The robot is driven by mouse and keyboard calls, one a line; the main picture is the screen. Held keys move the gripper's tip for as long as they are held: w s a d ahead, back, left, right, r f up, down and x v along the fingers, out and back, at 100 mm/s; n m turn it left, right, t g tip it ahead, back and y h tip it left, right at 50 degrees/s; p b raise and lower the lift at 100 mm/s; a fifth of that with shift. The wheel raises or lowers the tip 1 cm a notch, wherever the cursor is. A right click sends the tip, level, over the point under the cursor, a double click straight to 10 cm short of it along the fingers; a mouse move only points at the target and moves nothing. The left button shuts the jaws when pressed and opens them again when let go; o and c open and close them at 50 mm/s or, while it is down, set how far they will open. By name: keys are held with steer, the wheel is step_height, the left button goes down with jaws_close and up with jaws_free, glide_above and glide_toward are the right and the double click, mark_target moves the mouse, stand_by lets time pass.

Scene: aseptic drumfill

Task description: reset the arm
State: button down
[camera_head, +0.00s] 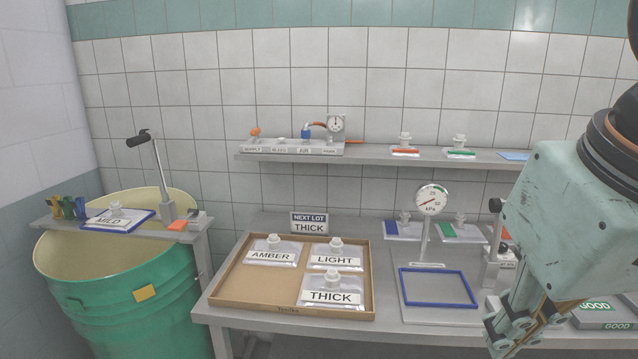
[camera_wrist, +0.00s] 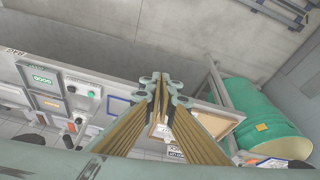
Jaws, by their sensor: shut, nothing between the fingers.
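My gripper (camera_head: 508,335) hangs at the lower right of the head view, in front of the bench's right part. In the wrist view its two fingers (camera_wrist: 163,88) come together at the tips with nothing between them. It touches nothing that I can see. My arm covers part of the bench's right end. The brown tray (camera_head: 235,297) on the bench holds bags labelled AMBER (camera_head: 271,257), LIGHT (camera_head: 333,260) and THICK (camera_head: 331,297). A sign (camera_head: 310,223) behind the tray reads NEXT LOT THICK.
A green drum (camera_head: 150,300) stands at the left, with a MILD bag (camera_head: 115,220) on a ledge over it. A wall shelf (camera_head: 370,155) holds valves and bags. GOOD boxes (camera_head: 617,325) lie right.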

steer(key=shift+m, duration=0.4)
steer(key=s+f, duration=0.3)
steer(key=shift+s+d+f, duration=0.2)
steer(key=shift+s+f, duration=0.15)
steer(key=shift+f, duration=0.05)
